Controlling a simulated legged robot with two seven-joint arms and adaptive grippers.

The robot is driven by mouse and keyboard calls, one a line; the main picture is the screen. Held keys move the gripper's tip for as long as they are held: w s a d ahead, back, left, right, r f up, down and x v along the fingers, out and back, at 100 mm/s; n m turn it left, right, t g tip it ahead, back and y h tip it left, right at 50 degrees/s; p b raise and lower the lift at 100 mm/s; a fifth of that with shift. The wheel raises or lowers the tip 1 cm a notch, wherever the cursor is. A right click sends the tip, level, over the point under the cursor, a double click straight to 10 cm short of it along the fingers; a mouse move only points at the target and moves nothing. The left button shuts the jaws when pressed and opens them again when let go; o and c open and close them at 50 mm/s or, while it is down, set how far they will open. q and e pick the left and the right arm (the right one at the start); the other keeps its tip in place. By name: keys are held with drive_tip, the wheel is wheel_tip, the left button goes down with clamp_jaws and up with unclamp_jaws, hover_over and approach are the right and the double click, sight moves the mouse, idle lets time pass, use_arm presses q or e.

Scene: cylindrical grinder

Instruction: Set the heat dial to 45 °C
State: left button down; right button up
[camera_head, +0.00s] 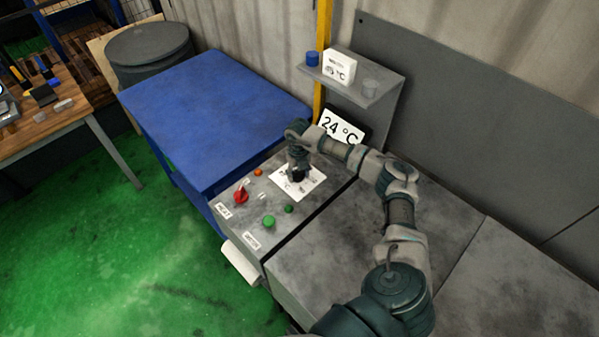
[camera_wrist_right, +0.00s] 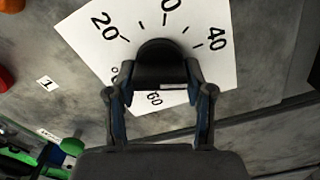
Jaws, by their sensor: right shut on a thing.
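The heat dial is a black knob (camera_wrist_right: 160,60) on a white scale plate (camera_wrist_right: 215,70). In the wrist view the scale shows 20, 40 and 60, with another number partly cut off at the top edge. My right gripper (camera_wrist_right: 158,78) is shut on the knob, one finger on each side. The knob's pointer is hard to make out. In the head view my right gripper (camera_head: 298,173) comes down over the plate (camera_head: 290,190) and hides most of the knob. A white display (camera_head: 340,128) behind it reads 24 °C. My left gripper is not in view.
A red switch (camera_head: 241,195), a green button (camera_head: 268,222) and small lamps sit on the same grey panel. A shelf (camera_head: 375,92) above holds a white block (camera_head: 339,67) with a °C marking and a blue cap (camera_head: 312,58). A blue table (camera_head: 215,110) stands to the left.

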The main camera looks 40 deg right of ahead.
drive_tip(key=shift+w+r+m, duration=0.25)
drive_tip(key=shift+r+m, duration=0.05)
drive_tip(key=shift+m, duration=0.3)
drive_tip(key=shift+d, duration=0.1)
drive_tip(key=o, duration=1)
drive_tip(key=shift+c, duration=0.2)
drive_tip(key=shift+o, duration=0.8)
drive_tip(key=shift+f, duration=0.25)
wheel_tip(320, 180, up, 12)
drive_tip(key=shift+f, duration=0.1)
